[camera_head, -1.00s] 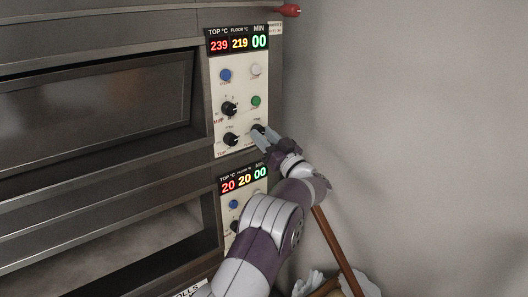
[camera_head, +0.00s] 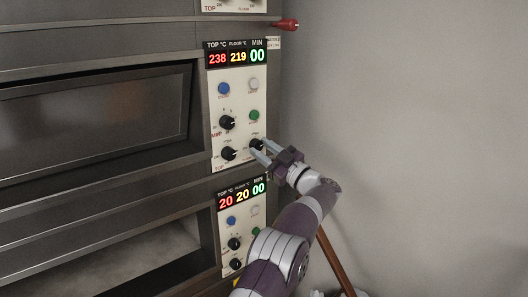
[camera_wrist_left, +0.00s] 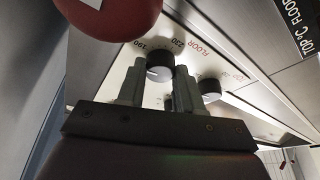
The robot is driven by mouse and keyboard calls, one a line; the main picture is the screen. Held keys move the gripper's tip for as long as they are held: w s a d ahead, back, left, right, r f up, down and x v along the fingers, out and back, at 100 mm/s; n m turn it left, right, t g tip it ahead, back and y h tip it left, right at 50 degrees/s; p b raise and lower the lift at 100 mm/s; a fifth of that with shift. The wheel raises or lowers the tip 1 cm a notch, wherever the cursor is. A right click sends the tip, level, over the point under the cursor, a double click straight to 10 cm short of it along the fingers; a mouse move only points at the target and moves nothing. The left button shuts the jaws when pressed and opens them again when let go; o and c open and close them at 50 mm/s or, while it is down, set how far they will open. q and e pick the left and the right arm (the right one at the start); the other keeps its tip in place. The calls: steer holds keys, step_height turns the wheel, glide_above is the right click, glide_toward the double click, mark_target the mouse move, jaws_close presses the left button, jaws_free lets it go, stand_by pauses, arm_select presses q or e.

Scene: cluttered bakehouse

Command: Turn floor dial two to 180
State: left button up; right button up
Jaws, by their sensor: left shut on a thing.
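The floor dial (camera_head: 256,145) is a black round knob at the lower right of the middle control panel (camera_head: 240,105). My left gripper (camera_head: 261,150) comes to it from the lower right, its two grey fingers shut on the dial. In the left wrist view the dial (camera_wrist_left: 160,66) shows between the fingertips (camera_wrist_left: 159,84), with FLOOR and scale numbers printed around it. Its exact setting is hard to read. The panel's display (camera_head: 237,56) reads 238 top, 219 floor and 00 minutes. My right gripper is not in view.
The top dial (camera_head: 229,153) is close left of the floor dial, with another black dial (camera_head: 227,122) above. A lower panel (camera_head: 241,225) reads 20, 20, 00. A red knob (camera_head: 286,24) sticks out above. A brown pole (camera_head: 336,262) stands below my arm.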

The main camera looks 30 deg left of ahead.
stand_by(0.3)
arm_select(q)
steer(key=o, duration=1)
steer(key=shift+a, duration=0.1)
steer(key=shift+o, duration=0.2)
steer(key=b+v, duration=0.4)
steer(key=v, duration=0.8)
steer(key=shift+d, duration=0.35)
steer(key=shift+s, duration=0.1)
